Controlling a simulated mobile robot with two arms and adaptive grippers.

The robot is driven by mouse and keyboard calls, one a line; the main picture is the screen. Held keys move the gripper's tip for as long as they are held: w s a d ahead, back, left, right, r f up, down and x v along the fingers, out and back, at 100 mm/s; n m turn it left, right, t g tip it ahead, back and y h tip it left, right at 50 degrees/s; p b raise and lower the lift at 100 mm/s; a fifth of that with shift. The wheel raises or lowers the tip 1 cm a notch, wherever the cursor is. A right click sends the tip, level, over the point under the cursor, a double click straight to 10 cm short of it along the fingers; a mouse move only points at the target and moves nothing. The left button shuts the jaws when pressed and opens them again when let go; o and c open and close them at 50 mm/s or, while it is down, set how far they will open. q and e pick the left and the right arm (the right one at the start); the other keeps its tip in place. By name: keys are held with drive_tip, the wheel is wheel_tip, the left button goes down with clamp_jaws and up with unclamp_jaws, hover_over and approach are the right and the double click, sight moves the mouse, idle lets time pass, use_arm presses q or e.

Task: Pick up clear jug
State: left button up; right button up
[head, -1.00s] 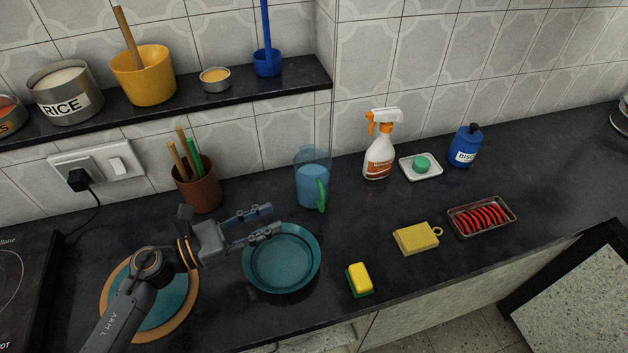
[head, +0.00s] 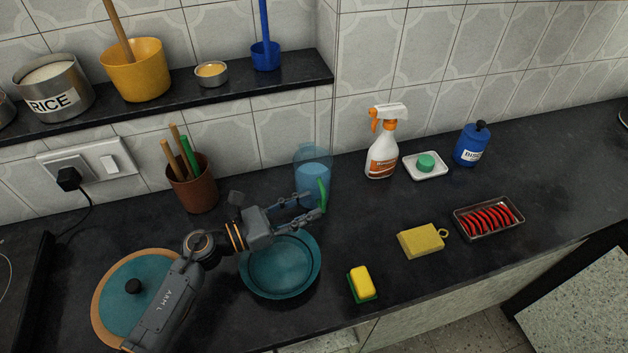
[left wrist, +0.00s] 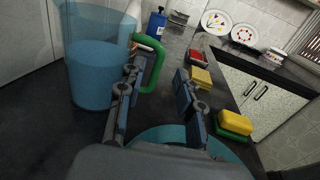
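The clear jug (head: 311,165) stands upright on the dark counter against the wall, bluish and see-through, with a green handle (head: 322,192) on its right side. In the left wrist view the jug (left wrist: 92,75) is on the left and its green handle (left wrist: 154,68) lies just ahead, between the directions of the two fingers. My left gripper (head: 314,205) is open and empty, with its fingertips at the front of the jug by the handle. It also shows in the left wrist view (left wrist: 158,85). Whether a finger touches the jug is unclear. My right gripper is out of view.
A teal dish (head: 280,268) lies under my left gripper. A brown utensil pot (head: 196,190) stands left of the jug, a spray bottle (head: 381,160) right. A yellow-green sponge (head: 362,283) and a yellow block (head: 420,241) lie right of the dish, with bare counter between.

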sight(323, 201)
use_arm(q)
drive_tip(key=x, duration=0.1)
drive_tip(key=p+x, duration=0.1)
drive_tip(key=x, duration=0.3)
drive_tip(key=shift+w+a+f+p, duration=0.1)
drive_tip(key=shift+f+p, duration=0.2)
drive_tip(key=shift+p, duration=0.05)
drive_tip(key=shift+w+d, duration=0.1)
drive_tip(key=shift+d, duration=0.1)
clamp_jaws()
